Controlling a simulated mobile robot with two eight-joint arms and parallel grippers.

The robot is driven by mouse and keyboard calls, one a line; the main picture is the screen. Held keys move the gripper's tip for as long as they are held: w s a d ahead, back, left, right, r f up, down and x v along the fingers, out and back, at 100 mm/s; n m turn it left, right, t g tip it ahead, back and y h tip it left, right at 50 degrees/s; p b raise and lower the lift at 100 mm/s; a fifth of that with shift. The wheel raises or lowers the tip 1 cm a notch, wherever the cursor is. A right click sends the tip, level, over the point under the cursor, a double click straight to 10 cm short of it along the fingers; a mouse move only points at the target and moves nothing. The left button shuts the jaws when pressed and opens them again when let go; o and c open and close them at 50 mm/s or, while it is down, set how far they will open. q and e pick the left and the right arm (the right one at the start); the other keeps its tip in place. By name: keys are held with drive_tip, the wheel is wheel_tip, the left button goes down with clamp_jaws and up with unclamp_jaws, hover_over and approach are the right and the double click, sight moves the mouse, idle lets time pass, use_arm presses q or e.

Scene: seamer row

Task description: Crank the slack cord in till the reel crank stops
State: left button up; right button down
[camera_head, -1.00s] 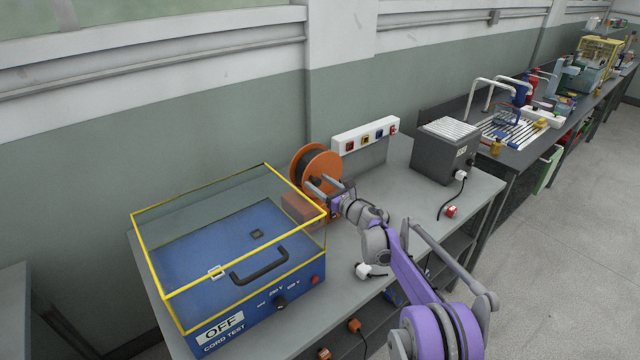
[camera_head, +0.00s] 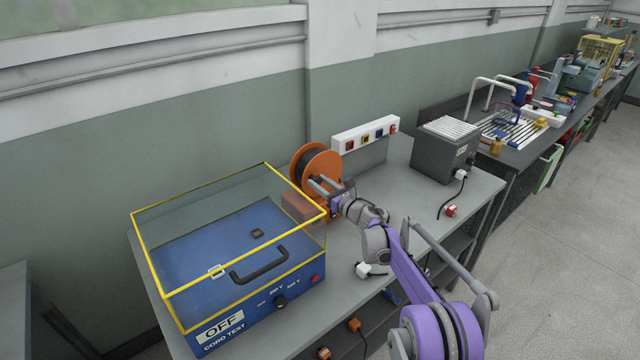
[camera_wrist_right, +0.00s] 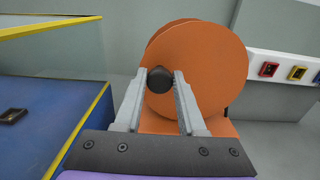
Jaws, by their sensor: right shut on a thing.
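The cord reel (camera_head: 322,162) is an orange drum with dark cord wound on it. It stands on the grey bench against the wall, just right of the blue test box. In the right wrist view the orange reel face (camera_wrist_right: 200,75) fills the upper middle. My right gripper (camera_head: 318,183) is at the front of the reel. Its two fingers are shut on the black crank knob (camera_wrist_right: 160,79), which sits left of the reel's middle in the right wrist view. The crank's arm is hidden behind the knob and fingers. My left gripper is not in view.
The blue cord test box (camera_head: 250,318) with a yellow-edged clear lid stands close on the left, marked OFF. A white socket strip (camera_head: 364,135) is behind the reel.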

sight(316, 166)
drive_tip(key=shift+r, duration=0.1)
idle(0.9)
drive_tip(key=m, duration=0.1)
drive_tip(key=r+m, duration=0.1)
drive_tip(key=m, duration=0.1)
drive_tip(key=shift+w+d+r, duration=0.1)
drive_tip(key=shift+w+d, duration=0.1)
drive_tip(key=shift+d, duration=0.15)
drive_tip(key=shift+w+d+r+m, duration=0.2)
drive_tip(key=shift+d+r+m, duration=0.1)
drive_tip(key=shift+m, duration=0.7)
drive_tip(key=shift+w+d+r+m, duration=0.15)
drive_tip(key=shift+r+m, duration=0.15)
drive_tip(key=shift+m, duration=0.7)
drive_tip(key=c, duration=0.5)
unclamp_jaws()
drive_tip(key=shift+s+d, duration=0.1)
